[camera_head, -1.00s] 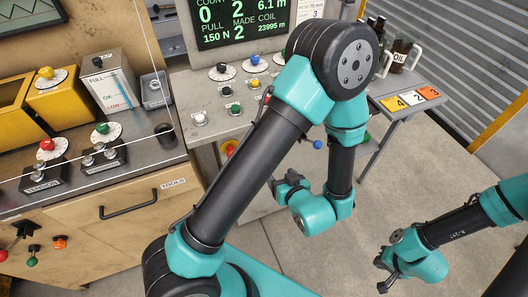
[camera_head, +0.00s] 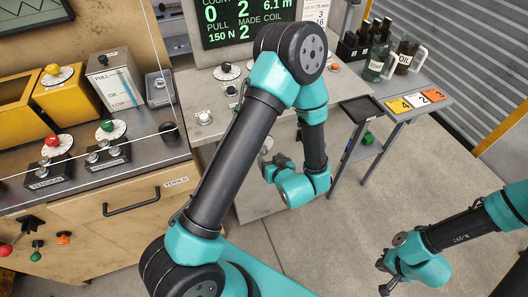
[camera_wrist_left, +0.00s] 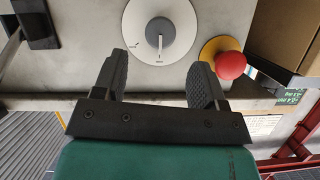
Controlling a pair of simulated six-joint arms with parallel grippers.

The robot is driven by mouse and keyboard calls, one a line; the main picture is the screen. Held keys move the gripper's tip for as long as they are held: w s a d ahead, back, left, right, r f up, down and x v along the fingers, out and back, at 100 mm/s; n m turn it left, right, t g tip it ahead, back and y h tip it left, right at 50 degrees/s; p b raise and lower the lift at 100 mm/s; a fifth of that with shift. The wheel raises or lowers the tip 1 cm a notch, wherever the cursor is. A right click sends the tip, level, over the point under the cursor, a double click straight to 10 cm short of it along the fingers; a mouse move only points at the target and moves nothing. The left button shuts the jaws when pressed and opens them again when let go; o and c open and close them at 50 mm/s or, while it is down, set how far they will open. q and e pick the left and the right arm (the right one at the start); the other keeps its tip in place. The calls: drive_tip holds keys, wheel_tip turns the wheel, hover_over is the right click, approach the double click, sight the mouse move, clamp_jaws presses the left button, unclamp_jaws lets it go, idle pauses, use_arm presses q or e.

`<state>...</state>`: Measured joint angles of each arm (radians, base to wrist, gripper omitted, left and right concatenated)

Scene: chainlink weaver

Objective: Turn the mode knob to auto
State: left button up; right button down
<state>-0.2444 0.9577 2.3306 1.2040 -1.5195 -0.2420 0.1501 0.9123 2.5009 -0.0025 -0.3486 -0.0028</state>
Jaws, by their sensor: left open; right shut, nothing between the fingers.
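In the left wrist view a white round dial (camera_wrist_left: 177,18) with a grey lever knob (camera_wrist_left: 160,41) sits on a pale panel. The lever points down the picture, towards small lettering too blurred to read. I cannot confirm from its label that this is the mode knob. My left gripper (camera_wrist_left: 163,80) is open, its fingers on either side below the lever, with nothing between them. In the head view the left gripper (camera_head: 275,168) is in front of the console's lower front. My right gripper (camera_head: 384,277) is shut and empty, over the floor at lower right.
A red mushroom button (camera_wrist_left: 231,66) on a yellow base is close to the right finger. In the head view, a side table holds an oil jug (camera_head: 404,60) and numbered cards (camera_head: 415,101). A bench with several knobs and a drawer handle (camera_head: 132,203) stands left.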

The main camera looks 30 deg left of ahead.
use_arm(q)
drive_tip(key=x, duration=0.6)
drive_tip(key=shift+w+a+f, duration=0.1)
drive_tip(key=shift+w+a, duration=0.05)
drive_tip(key=shift+a, duration=0.1)
drive_tip(key=c, duration=0.9)
